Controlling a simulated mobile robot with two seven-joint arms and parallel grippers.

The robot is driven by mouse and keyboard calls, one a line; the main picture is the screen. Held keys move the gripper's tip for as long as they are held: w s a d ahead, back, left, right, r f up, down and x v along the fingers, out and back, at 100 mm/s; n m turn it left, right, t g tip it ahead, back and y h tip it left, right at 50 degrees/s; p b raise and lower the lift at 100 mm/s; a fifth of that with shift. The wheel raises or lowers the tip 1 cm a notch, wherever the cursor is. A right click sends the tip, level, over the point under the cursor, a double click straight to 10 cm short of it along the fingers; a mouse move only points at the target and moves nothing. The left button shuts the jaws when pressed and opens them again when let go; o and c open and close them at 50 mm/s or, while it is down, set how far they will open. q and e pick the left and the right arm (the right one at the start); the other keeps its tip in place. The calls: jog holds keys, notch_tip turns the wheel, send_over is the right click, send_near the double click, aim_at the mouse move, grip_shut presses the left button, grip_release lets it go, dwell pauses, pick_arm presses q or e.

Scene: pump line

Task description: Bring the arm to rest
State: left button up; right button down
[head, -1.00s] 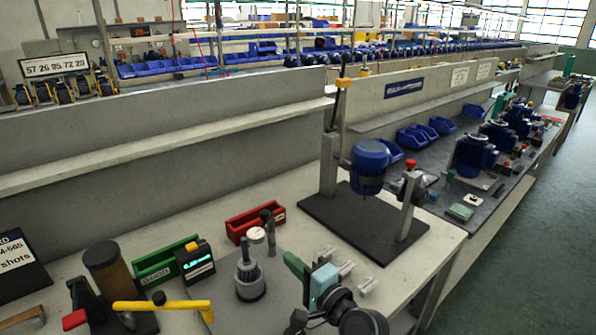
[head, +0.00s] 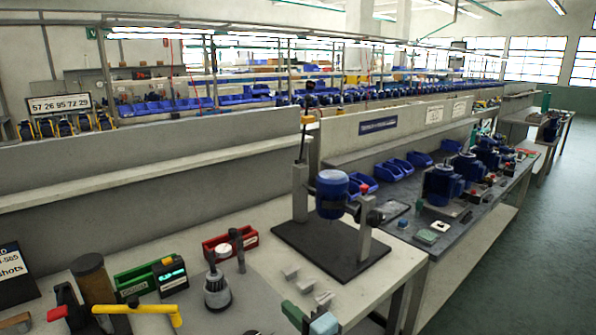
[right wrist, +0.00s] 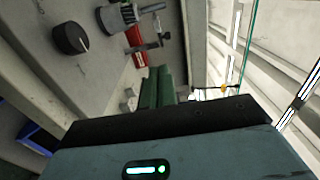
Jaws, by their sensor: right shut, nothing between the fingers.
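My right gripper (head: 292,310) is at the bottom edge of the head view, with a green finger end and a teal body. Most of its arm is cut off by the frame. In the right wrist view its green fingers (right wrist: 160,88) lie together, with nothing between them. They point toward a red bin (right wrist: 137,48). In the head view the gripper is in front of the bench's small parts and touches nothing that I can see. My left gripper is not in view.
A dark base plate (head: 322,256) carries a press frame with a blue motor (head: 332,193). Left of the gripper stand a grey pump part (head: 217,290), a red bin (head: 231,243), a green bin (head: 137,281) and a yellow lever (head: 138,307). The floor (head: 480,285) at right is clear.

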jog(key=s+d+f+n+g+h+p, duration=0.1)
jog(key=s+d+f+n+h, duration=0.15)
jog(key=s+d+f, duration=0.45)
jog(key=s+d+f+n+g+h, duration=0.1)
jog(key=s+d+f+n+h, duration=0.2)
jog(key=s+f, duration=0.65)
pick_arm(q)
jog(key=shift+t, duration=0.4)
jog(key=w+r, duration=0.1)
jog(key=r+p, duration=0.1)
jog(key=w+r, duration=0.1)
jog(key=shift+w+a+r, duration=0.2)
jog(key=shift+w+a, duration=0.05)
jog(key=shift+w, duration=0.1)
pick_arm(e)
jog(key=s+d+f+n+g+h, duration=0.1)
jog(key=s+d+f+n+h, duration=0.1)
jog(key=s, duration=0.9)
jog(key=s+d+f+n+g+h, duration=0.2)
jog(key=s+d+f+n, duration=0.2)
jog(key=s+d+f, duration=0.3)
jog(key=s+d, duration=0.2)
jog(key=s, duration=0.2)
jog(key=shift+s+d+f, duration=0.15)
jog(key=shift+f, duration=0.15)
jog(key=shift+n, duration=0.25)
